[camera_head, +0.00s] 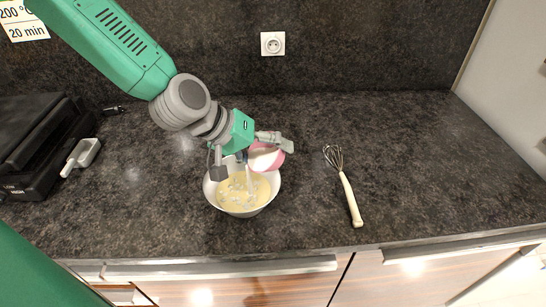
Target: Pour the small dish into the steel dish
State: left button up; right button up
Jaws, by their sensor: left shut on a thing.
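The steel dish (212,193) is a wide, light bowl on the dark counter, left of centre. It holds a pale yellow mixture with white lumps on top. My left gripper (252,162) is above the far rim of the bowl, shut on the small dish (278,161). The small dish is pink outside with white contents, and it is tilted toward the bowl. A white streak shows between it and the mixture. The gripper partly hides the small dish and the bowl's far rim. My right gripper is not in view.
A whisk (347,190) with a cream handle lies to the right of the bowl. A black appliance (38,140) stands at the left, with a white scoop (82,156) by it. The counter (440,165) is clear at the right. A wall socket (272,43) is behind.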

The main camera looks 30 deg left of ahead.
pick_arm(q)
jog(key=shift+a+f, duration=0.15)
jog(key=shift+a, duration=0.85)
jog(key=shift+d+r+t+h+b, duration=0.2)
jog(key=shift+d+t+h+b, duration=0.1)
jog(key=shift+d+b, duration=0.55)
jog(key=shift+s+d+r, duration=0.1)
jog(key=shift+d+r, duration=0.1)
jog(key=shift+a+f+h, duration=0.15)
jog(key=shift+a+h, duration=0.15)
jog(key=shift+a, duration=0.7)
jog(key=shift+d+t+b, duration=0.2)
jog(key=shift+t+b, duration=0.2)
jog(key=shift+b, duration=0.25)
jog(key=shift+s+d+r+h+b, duration=0.1)
jog(key=shift+d+r+h+b, duration=0.15)
jog(key=shift+r+h+b, duration=0.15)
jog(key=shift+a+f, duration=0.15)
jog(key=shift+a, duration=0.4)
jog(key=shift+t, duration=0.3)
jog(key=shift+t+h+b, duration=0.3)
jog(key=shift+b, duration=0.25)
jog(key=shift+s+r+b, duration=0.15)
jog(key=shift+r+b, duration=0.1)
jog(key=shift+b, duration=0.05)
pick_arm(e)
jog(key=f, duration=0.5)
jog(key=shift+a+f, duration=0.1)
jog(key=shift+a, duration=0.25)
